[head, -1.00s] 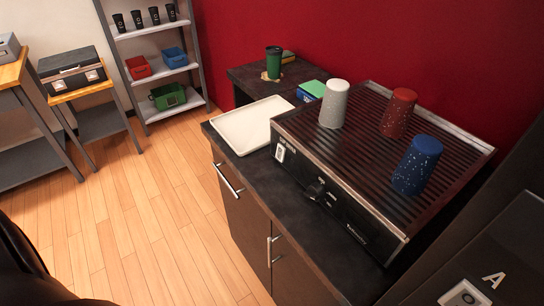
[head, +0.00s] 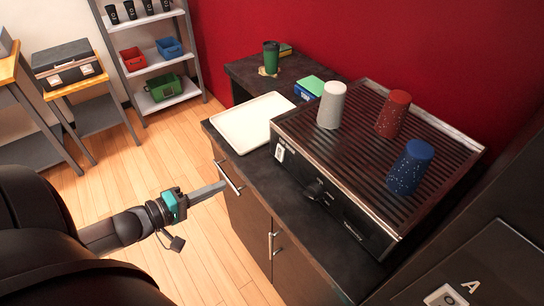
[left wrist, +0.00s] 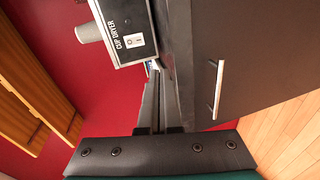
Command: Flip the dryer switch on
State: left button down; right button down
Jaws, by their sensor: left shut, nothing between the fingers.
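The cup dryer (head: 340,213) is a dark box with a ribbed top, standing on the black counter of a cabinet. Its white switch (head: 280,152) is at the left end of the front panel. In the left wrist view the switch (left wrist: 134,41) shows beside the "CUP DRYER" lettering; which way it is flipped is too small to tell. My left gripper (head: 223,186) is shut and empty, in front of the cabinet, lower than the switch and to its left, apart from it. Its fingers also show in the left wrist view (left wrist: 155,105). My right gripper is out of view.
Grey (head: 331,105), red (head: 393,113) and blue (head: 411,167) cups stand upside down on the dryer. Cabinet handles (head: 229,178) stick out near my gripper. The floor before the cabinet is clear.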

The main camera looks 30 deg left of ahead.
aim_at(278, 158)
pick_arm(q)
jog(key=r, duration=0.1)
jog(key=d+r+h, duration=0.1)
jog(key=r, duration=0.1)
jog(key=shift+w+d, duration=0.2)
jog(key=shift+w, duration=0.1)
jog(key=shift+f, duration=0.1)
jog(key=b+x, duration=0.2)
jog(key=x, duration=1.2)
jog(key=shift+d, duration=0.1)
